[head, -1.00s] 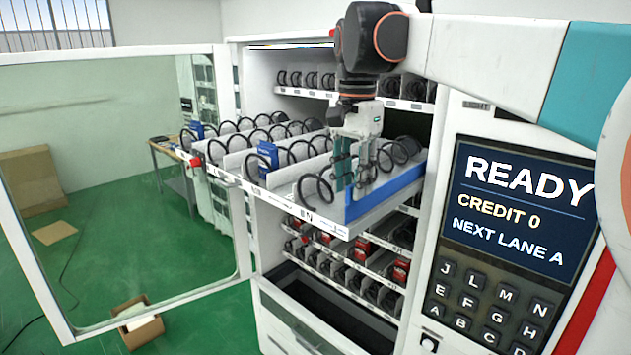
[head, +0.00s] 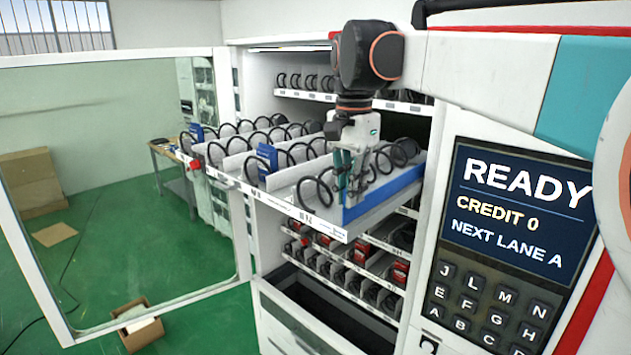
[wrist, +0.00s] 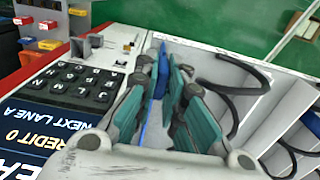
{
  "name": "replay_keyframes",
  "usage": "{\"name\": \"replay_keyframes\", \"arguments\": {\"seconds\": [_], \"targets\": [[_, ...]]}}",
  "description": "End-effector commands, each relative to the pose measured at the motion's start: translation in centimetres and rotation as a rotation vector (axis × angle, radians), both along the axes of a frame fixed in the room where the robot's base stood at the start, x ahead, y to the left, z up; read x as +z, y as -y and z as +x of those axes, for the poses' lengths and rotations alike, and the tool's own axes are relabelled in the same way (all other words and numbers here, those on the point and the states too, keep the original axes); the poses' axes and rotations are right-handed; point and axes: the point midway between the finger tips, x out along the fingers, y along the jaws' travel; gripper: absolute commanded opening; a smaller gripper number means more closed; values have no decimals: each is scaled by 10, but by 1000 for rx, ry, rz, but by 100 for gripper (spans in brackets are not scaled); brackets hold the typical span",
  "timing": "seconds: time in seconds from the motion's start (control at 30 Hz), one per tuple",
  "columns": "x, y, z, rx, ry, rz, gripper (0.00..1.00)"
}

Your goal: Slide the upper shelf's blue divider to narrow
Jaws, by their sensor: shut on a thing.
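The upper shelf (head: 270,200) is pulled out of the vending machine. Its blue divider (head: 390,200) shows as a long blue strip along the right side of the shelf in the head view. In the wrist view, a blue upright piece of the divider (wrist: 163,76) sits between the fingertips. My gripper (head: 350,182) reaches down from above, near the front right of the shelf. Its teal fingers are shut on that blue piece, also in the wrist view (wrist: 168,68). The fingers hide part of the divider.
Black spiral coils (head: 318,192) stand in the lanes left of my gripper, close to the fingers. A blue box (head: 267,158) sits in a middle lane. The keypad panel (head: 490,290) stands to the right. The open glass door (head: 120,180) is on the left.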

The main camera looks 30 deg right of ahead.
Motion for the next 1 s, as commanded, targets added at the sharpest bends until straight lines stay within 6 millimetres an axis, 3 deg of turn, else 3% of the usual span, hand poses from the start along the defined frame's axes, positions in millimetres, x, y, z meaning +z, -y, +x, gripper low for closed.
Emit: {"name": "replay_keyframes", "arguments": {"seconds": [0.23, 0.53, 0.57, 0.63, 1.0], "targets": [[2, -13, 33, 3, 2, 2, 0], [1, -14, 37, 1, 4, 3, 0], [2, -14, 37, 1, 4, 3, 17], [1, -14, 37, 1, 4, 3, 30], [3, -13, 36, 1, 2, 2, 30]]}}
